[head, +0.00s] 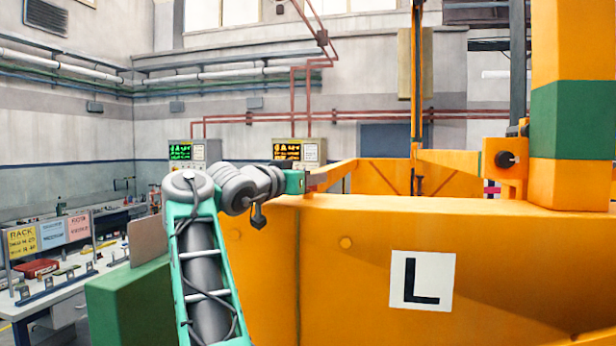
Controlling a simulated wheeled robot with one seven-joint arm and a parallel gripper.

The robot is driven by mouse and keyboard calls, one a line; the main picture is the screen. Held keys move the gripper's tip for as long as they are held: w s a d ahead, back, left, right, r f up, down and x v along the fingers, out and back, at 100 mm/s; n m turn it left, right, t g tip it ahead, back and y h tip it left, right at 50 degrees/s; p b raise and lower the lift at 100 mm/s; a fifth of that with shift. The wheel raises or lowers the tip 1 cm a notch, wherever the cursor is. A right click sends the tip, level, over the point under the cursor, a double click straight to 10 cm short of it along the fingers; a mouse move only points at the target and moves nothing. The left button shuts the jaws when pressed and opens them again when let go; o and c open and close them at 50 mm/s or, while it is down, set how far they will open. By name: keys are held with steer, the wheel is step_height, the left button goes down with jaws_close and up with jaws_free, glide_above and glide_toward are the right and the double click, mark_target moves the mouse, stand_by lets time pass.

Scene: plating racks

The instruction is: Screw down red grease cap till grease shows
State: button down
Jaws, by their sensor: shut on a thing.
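My gripper (317,181) is at the end of my green and grey arm, at the upper left edge of a large orange machine body (345,290). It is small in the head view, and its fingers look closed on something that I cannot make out. No red grease cap or grease can be told in this view; the spot at the fingertips is too small to read. A black round knob (507,159) sits on an orange bracket at the right, well apart from my gripper.
The orange body with a white "L" plate (421,281) fills the lower right. An orange and green column (570,120) rises at the right. Two instrument boxes with lit displays (194,152) stand behind my arm. A white workbench (65,300) with signs is at the left, beside a green block (125,300).

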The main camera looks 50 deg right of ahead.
steer(key=shift+r+g, duration=0.1)
steer(key=shift+g, duration=0.2)
steer(key=c, duration=0.9)
jaws_free()
steer(key=shift+s, duration=0.1)
steer(key=shift+o, duration=0.2)
steer(key=shift+a, duration=0.3)
steer(key=a+b, duration=0.1)
steer(key=a, duration=0.6)
steer(key=shift+s+a+b, duration=0.1)
steer(key=shift+b, duration=0.25)
